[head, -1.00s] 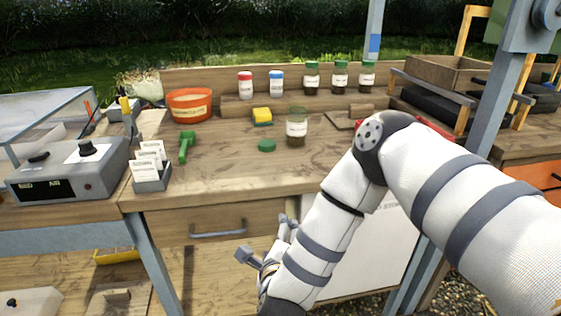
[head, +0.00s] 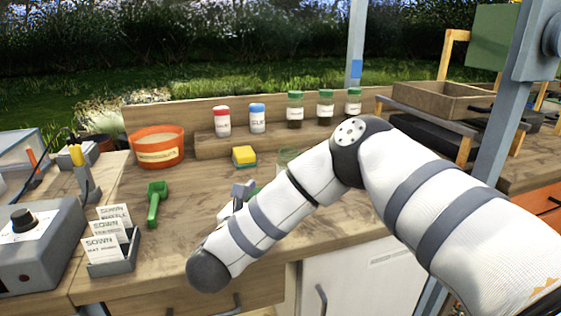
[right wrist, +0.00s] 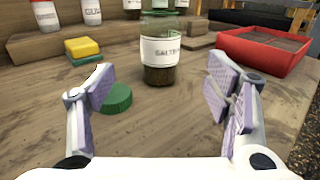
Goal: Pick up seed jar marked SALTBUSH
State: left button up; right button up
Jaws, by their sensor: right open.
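The seed jar (right wrist: 160,48) stands upright on the bench in the right wrist view, with dark contents and a white label reading about "SALTB", its end hard to read. In the head view only its glass top (head: 288,154) shows above my forearm. My right gripper (right wrist: 158,92) is open and empty, its padded fingers spread wide with the jar ahead between them, apart from it. In the head view my right gripper (head: 238,191) is largely hidden by my arm. My left gripper is not in view.
A green lid (right wrist: 117,98) lies near the left finger. A yellow-green sponge (right wrist: 83,50) is beyond it, and a red tray (right wrist: 262,52) is right of the jar. Several lidded jars stand on the back shelf (head: 270,140). A green scoop (head: 155,204) lies left.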

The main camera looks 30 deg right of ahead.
jog(key=shift+w+d+f+b, duration=0.4)
jog(key=shift+w+d, duration=0.15)
jog(key=shift+w, duration=0.1)
jog(key=d+b, duration=0.1)
jog(key=w+d+b, duration=0.1)
jog(key=shift+d+f+b, duration=0.2)
jog(key=shift+f+b, duration=0.1)
jog(key=shift+f, duration=0.1)
jog(key=w+d+r, duration=0.1)
jog(key=w+d, duration=0.1)
jog(key=shift+w+d+r, duration=0.1)
jog(key=shift+d+r, duration=0.2)
jog(key=shift+r, duration=0.05)
jog(key=x, duration=0.4)
jog(key=shift+w+d, duration=0.1)
jog(key=shift+w, duration=0.1)
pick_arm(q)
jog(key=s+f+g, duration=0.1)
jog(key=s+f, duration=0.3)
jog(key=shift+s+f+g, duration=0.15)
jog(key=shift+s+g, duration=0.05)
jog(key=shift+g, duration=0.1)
pick_arm(e)
jog(key=c, duration=1.5)
